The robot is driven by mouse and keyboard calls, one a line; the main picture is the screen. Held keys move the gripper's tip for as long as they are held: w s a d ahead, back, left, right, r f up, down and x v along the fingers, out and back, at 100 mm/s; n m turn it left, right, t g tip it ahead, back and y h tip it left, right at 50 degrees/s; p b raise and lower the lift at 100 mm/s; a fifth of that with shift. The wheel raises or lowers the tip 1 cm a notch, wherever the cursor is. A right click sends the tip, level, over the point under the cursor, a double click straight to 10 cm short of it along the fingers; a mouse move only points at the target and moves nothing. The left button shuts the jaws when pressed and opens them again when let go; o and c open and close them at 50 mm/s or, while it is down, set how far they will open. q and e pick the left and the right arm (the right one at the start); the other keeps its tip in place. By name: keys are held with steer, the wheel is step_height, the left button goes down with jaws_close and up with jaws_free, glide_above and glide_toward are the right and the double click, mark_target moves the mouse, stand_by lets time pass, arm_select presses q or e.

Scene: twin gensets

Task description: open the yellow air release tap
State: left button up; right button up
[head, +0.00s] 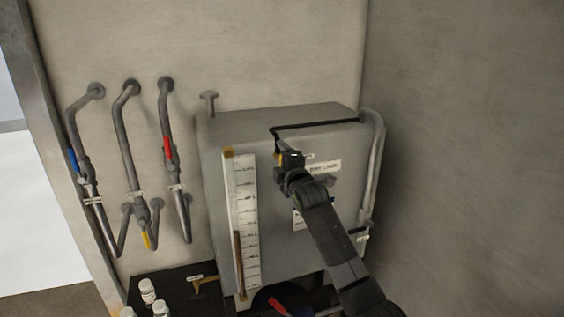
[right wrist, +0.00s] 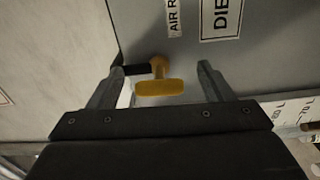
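The yellow air release tap (right wrist: 159,88) has a flat T-shaped handle and sits on the grey tank (head: 230,130), near a label reading "AIR R…". In the head view only a sliver of the tap (head: 278,158) shows beside my right gripper (head: 288,160). In the right wrist view my right gripper (right wrist: 161,72) is open, one finger on each side of the tap handle. Gaps show between the handle and both fingers, so nothing is held. My left gripper is not in view.
A level gauge board (head: 244,210) stands on the tank front. Wall pipes to the left carry blue (head: 72,161), red (head: 168,149) and yellow (head: 146,240) handles. White bottles (head: 148,290) and a brass-coloured tap (head: 205,282) are low at left. A wall (head: 460,150) closes the right side.

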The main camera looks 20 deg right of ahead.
steer(key=shift+s, duration=0.1)
steer(key=s+b, duration=0.5)
steer(key=s, duration=1.2)
steer(key=shift+d, duration=0.3)
steer(key=shift+s, duration=0.1)
